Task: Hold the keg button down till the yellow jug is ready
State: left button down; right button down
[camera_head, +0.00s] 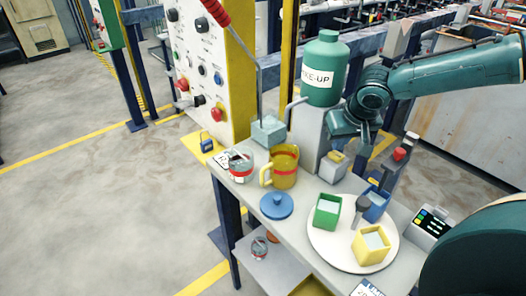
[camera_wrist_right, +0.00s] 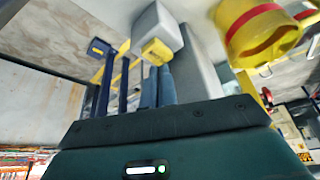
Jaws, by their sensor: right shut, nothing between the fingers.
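The green keg (camera_head: 324,70), labelled "MAKE-UP", stands on a grey pedestal with a thin spout pointing left. The yellow jug (camera_head: 284,168) with a red band stands left of the pedestal, below the spout; its fill level is unclear. It also shows in the wrist view (camera_wrist_right: 262,38). The yellow keg button (camera_head: 336,157) sits on a small grey box beside the pedestal. My right gripper (camera_wrist_right: 158,68) is shut and empty, its fingertips at the yellow button (camera_wrist_right: 157,50); I cannot tell whether it is pressed in. My left gripper is not in view.
A round white tray (camera_head: 325,252) holds green, blue and yellow square containers. A blue lid (camera_head: 277,206), a red-banded jar (camera_head: 240,167) and a grey block (camera_head: 268,131) with a red-handled rod lie nearby. A control panel (camera_head: 205,75) stands behind left.

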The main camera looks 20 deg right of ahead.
jog(key=shift+f, duration=0.2)
dwell(0.3)
jog(key=shift+f+b, duration=0.7)
jog(key=shift+b, duration=0.1)
dwell(6.7)
